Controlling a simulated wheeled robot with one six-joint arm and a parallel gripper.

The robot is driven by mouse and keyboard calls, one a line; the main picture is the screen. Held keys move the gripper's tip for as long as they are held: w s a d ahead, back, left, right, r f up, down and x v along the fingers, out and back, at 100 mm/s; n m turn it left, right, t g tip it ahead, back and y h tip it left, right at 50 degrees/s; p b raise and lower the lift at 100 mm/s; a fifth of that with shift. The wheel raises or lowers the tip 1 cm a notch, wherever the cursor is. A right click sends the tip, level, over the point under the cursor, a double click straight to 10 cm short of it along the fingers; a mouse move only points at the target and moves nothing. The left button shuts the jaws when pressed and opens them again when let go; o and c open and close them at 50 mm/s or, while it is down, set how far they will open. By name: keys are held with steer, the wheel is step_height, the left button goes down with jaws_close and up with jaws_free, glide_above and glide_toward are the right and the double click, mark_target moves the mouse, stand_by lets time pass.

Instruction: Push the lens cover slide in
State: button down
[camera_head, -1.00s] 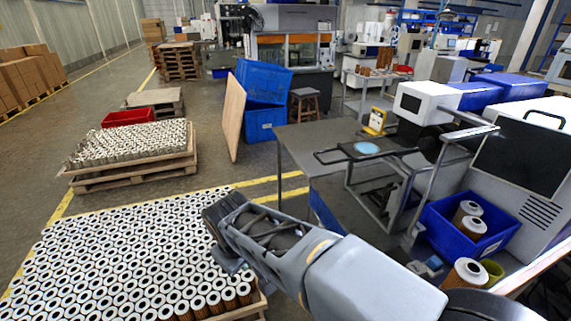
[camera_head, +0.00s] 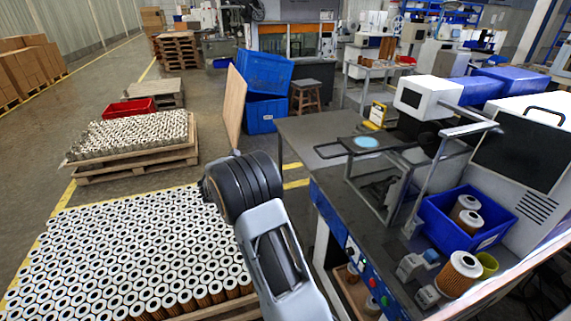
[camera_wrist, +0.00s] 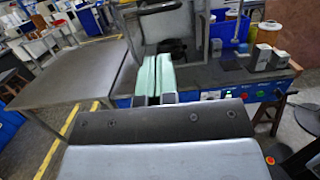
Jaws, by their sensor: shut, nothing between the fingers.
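A flat dark slide with a handle loop at its left end and a pale blue disc on it (camera_head: 343,147) looks like the lens cover slide. It juts left from a metal frame on the workbench, below the white-headed machine (camera_head: 428,95). My gripper shows in the wrist view (camera_wrist: 157,62), its two pale green fingers shut together and empty. They point toward the bench and frame, apart from the slide. In the head view my arm's dark wrist is left of the bench; the fingers are hidden there. I cannot make out the slide clearly in the wrist view.
A blue bin (camera_head: 470,222) with filter cartridges stands on the bench at right, with a loose cartridge (camera_head: 460,272) in front. The bench's front carries coloured buttons (camera_head: 372,283). A pallet of cartridges (camera_head: 130,255) fills the lower left. Floor shows between pallet and bench.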

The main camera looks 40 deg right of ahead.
steer(key=p+x, duration=0.2)
steer(key=x, duration=1.1)
steer(key=shift+p, duration=0.3)
steer(key=shift+a, duration=0.1)
